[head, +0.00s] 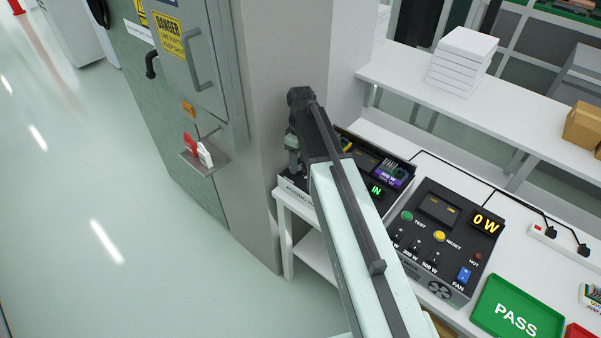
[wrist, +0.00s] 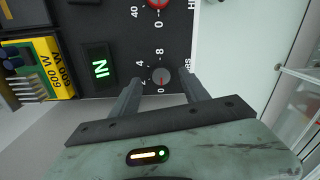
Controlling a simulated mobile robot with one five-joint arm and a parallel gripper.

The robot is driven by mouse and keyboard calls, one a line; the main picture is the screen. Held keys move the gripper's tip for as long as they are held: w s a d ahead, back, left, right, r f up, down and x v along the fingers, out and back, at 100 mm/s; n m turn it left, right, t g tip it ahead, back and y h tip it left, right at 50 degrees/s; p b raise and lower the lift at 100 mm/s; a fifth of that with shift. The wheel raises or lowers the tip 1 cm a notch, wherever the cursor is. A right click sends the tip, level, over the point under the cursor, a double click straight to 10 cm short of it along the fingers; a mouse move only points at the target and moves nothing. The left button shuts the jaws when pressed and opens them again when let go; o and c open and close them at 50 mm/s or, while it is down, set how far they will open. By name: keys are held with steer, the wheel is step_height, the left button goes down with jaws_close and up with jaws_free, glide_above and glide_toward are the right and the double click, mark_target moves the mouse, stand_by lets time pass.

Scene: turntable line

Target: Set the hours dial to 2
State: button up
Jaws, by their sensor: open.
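The hours dial (wrist: 160,77) is a small round grey knob on a black panel in the wrist view. Marks 0, 4 and 8 show around it, and its red pointer seems to be at the 0 mark. The end of its label, "RS", shows to its right. My gripper (wrist: 160,80) is open, with one finger on each side of the knob; I cannot tell whether they touch it. In the head view my gripper (head: 293,163) is over the left end of the black panel, and my arm hides the dial.
A red knob (wrist: 157,3) is beside the hours dial. A green "IN" display (wrist: 100,68) and a yellow 600 W module (wrist: 50,68) are left of it. In the head view, a tester (head: 432,220) reading 0 W and a green PASS tray (head: 515,310) are to the right.

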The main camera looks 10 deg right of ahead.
step_height(320, 180, down, 2)
steer(key=shift+f+b, duration=0.2)
steer(key=shift+b, duration=0.35)
steer(key=shift+r, duration=0.15)
jaws_close()
steer(key=shift+d, duration=0.25)
steer(key=shift+a, duration=0.2)
steer(key=m, duration=0.5)
steer(key=shift+m, duration=0.3)
steer(key=m, duration=0.6)
steer(key=shift+s+a+t, duration=0.1)
steer(key=shift+t, duration=0.2)
